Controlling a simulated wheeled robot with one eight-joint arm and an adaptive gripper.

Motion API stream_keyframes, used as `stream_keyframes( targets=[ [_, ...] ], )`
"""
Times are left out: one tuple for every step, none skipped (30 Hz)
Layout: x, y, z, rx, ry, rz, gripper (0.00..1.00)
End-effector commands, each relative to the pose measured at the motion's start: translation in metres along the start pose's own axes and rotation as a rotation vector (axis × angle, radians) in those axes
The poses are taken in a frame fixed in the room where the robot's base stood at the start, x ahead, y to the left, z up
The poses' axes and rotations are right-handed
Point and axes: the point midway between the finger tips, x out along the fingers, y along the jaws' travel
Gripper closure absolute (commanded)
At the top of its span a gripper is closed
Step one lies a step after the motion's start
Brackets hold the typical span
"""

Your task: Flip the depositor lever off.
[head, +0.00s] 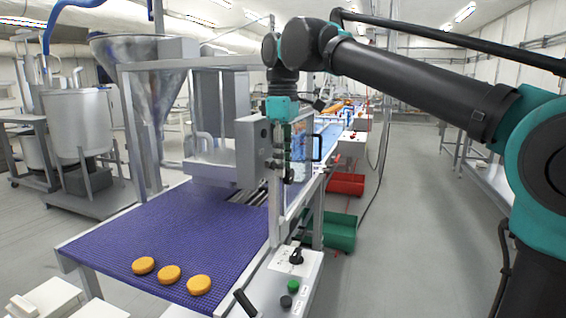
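My gripper (288,172) hangs down from my arm beside the grey box (252,150) on the right side of the depositor. Its fingers are small and dark here, and I cannot tell whether they are open or shut, or whether they touch anything. The depositor has a large steel hopper (140,75) above the belt. On the sloped control panel below is a black rotary handle (296,256) on a white plate. A black lever (245,302) sticks up at the panel's near left. I cannot read any labels, so which one is the depositor lever is unclear.
Three orange rounds (169,275) lie on the purple belt (140,235). A green button (293,286) and a dark button (286,301) sit on the panel. The aisle floor is clear.

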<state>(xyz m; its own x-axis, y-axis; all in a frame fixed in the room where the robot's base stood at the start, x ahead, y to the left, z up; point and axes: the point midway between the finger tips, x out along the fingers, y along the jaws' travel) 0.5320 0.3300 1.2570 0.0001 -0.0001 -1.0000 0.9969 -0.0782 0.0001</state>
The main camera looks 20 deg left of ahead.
Motion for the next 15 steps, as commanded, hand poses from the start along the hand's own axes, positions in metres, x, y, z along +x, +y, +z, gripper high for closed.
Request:
stream_keyframes(
  targets=[
    [-0.0001, 0.0, 0.0, 0.0, 0.0, 0.0, 0.82],
    [-0.0001, 0.0, 0.0, 0.0, 0.0, 0.0, 0.86],
    [-0.0001, 0.0, 0.0, 0.0, 0.0, 0.0, 0.91],
    [-0.0001, 0.0, 0.0, 0.0, 0.0, 0.0, 0.95],
    [-0.0001, 0.0, 0.0, 0.0, 0.0, 0.0, 0.99],
    [-0.0001, 0.0, 0.0, 0.0, 0.0, 0.0, 1.0],
    [-0.0002, 0.0, 0.0, 0.0, 0.0, 0.0, 1.0],
    [-0.0002, 0.0, 0.0, 0.0, 0.0, 0.0, 1.0],
    [-0.0002, 0.0, 0.0, 0.0, 0.0, 0.0, 1.0],
    [-0.0002, 0.0, 0.0, 0.0, 0.001, 0.0, 1.0],
    [0.0, 0.0, 0.0003, 0.0, 0.004, 0.0, 1.0],
    [0.0004, 0.0, 0.0007, 0.001, 0.014, 0.0, 1.0],
    [0.0009, -0.0001, 0.0013, 0.002, 0.026, -0.001, 1.0],
    [0.0015, -0.0002, 0.0019, 0.003, 0.04, -0.001, 1.0],
    [0.0025, 0.0002, 0.002, 0.003, 0.063, 0.0, 1.0]
  ],
)
